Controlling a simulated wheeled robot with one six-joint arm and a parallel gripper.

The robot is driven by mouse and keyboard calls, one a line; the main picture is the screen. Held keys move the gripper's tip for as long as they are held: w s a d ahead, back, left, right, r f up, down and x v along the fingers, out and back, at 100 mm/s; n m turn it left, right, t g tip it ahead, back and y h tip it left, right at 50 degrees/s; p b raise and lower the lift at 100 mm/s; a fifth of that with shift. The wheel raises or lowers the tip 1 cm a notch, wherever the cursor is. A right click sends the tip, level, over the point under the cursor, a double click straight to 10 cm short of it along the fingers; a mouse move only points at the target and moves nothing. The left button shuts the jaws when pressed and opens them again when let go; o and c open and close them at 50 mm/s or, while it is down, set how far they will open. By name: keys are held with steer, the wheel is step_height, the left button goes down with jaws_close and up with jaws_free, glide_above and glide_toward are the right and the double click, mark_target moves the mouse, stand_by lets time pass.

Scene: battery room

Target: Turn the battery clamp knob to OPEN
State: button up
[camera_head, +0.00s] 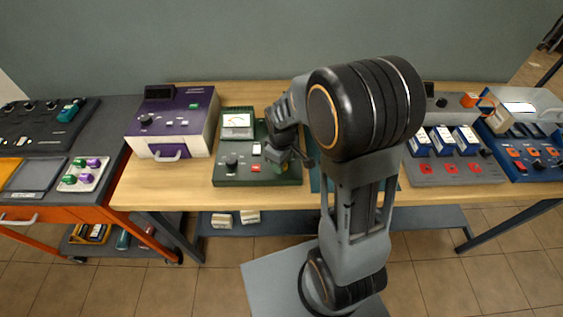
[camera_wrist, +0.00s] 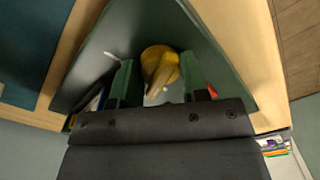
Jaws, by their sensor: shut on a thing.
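The yellow clamp knob (camera_wrist: 158,62) has a raised bar across its round face and sits on the dark green panel of a device (camera_wrist: 215,50). The green device (camera_head: 232,181) also shows on the wooden bench in the head view. My gripper (camera_wrist: 160,75) has its two green fingers on either side of the knob and is shut on it. No OPEN label is readable.
A purple and white device (camera_head: 172,122) stands to the left on the bench. To the right are a grey panel (camera_head: 455,172) with several blue and white blocks and a blue device (camera_head: 535,165). A dark knob (camera_head: 231,162) and a meter (camera_head: 237,122) are close to my gripper.

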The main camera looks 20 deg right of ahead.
steer(key=n, duration=0.5)
steer(key=shift+o, duration=0.7)
steer(key=shift+n+b, duration=0.35)
steer(key=shift+n, duration=0.55)
steer(key=o, duration=0.8)
steer(key=shift+w+a, duration=0.1)
steer(key=shift+a, duration=0.15)
steer(key=shift+d, duration=0.25)
step_height(320, 180, up, 14)
